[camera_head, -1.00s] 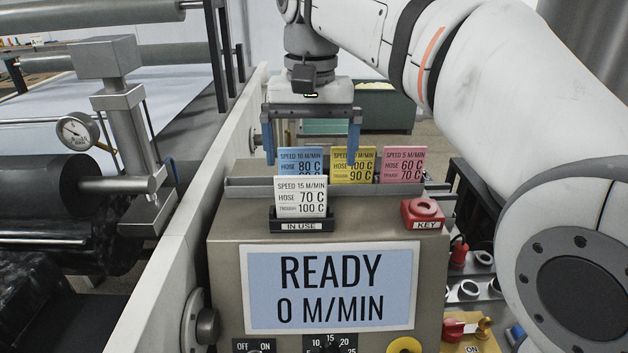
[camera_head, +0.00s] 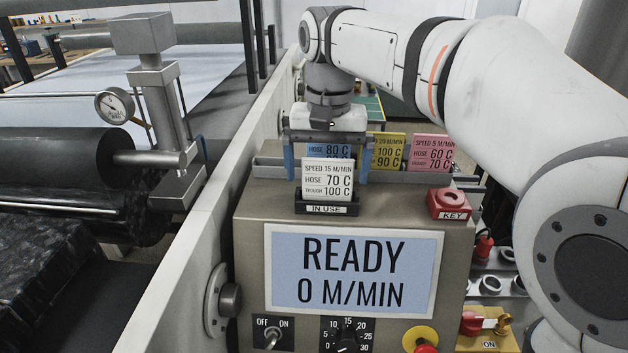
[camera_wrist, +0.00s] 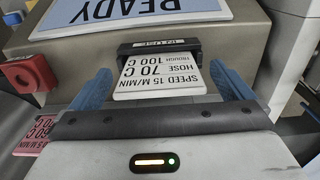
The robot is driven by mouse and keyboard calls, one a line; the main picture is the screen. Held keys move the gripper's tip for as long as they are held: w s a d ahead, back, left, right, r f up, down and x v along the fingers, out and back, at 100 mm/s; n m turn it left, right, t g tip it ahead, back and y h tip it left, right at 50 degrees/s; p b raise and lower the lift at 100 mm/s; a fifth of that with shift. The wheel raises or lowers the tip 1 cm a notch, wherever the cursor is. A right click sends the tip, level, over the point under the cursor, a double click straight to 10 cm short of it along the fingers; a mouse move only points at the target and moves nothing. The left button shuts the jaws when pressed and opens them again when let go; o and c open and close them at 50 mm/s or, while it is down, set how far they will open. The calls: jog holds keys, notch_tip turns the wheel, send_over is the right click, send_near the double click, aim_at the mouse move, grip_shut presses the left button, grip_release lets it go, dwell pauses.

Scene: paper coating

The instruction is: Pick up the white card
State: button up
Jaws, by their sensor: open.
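The white card (camera_head: 327,180) stands upright in the black "IN USE" holder (camera_head: 327,209) on top of the control box. It reads speed 15 m/min, hose 70 C, trough 100 C. My gripper (camera_head: 326,172) is open, with one blue finger on each side of the white card in the head view. In the wrist view, the white card (camera_wrist: 160,76) lies between the spread blue fingers of my gripper (camera_wrist: 163,88), with gaps on both sides. I cannot tell how far the fingers reach along the card.
A blue card (camera_head: 330,150), a yellow card (camera_head: 388,150) and a pink card (camera_head: 431,153) stand in a rack behind. A red key block (camera_head: 449,203) sits right of the holder. The display (camera_head: 352,280) reads READY, 0 M/MIN.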

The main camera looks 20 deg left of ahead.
jog(key=shift+c, duration=0.2)
jog(key=c, duration=0.9)
